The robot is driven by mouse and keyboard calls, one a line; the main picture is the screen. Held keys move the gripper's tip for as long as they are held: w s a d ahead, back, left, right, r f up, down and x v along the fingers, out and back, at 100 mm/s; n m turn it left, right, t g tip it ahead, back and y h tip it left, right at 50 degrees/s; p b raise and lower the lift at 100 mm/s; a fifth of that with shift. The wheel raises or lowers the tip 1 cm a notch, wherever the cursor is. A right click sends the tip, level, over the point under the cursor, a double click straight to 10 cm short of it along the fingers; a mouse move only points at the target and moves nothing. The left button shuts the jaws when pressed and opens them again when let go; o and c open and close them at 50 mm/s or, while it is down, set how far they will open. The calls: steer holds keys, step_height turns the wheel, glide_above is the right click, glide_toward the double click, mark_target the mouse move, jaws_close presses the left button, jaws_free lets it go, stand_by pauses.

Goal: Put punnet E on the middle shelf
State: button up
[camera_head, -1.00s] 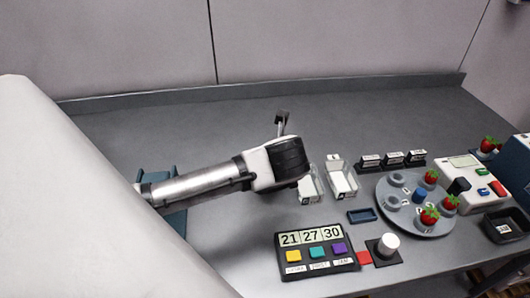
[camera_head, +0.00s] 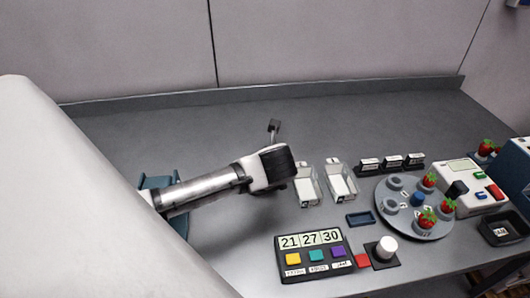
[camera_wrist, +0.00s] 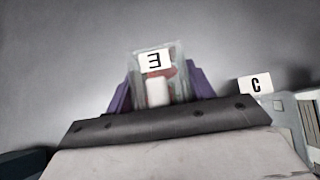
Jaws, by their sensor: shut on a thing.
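Punnet E (camera_wrist: 160,88), a clear box with a white card marked E and something reddish inside, is between the purple fingers of my gripper (camera_wrist: 160,92) in the wrist view. My gripper is shut on it. In the head view my dark wrist hides both the fingers and the punnet. The middle shelf cannot be made out. A grey structure (camera_wrist: 297,115) stands at the right edge of the wrist view, with a white card marked C (camera_wrist: 255,85) beside it.
Two clear punnets (camera_head: 307,187) (camera_head: 341,181) stand right of my wrist. The table behind is clear. Something blue (camera_head: 160,183) shows under my arm.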

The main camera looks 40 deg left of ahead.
steer(key=shift+c, duration=1.1)
steer(key=shift+r, duration=0.1)
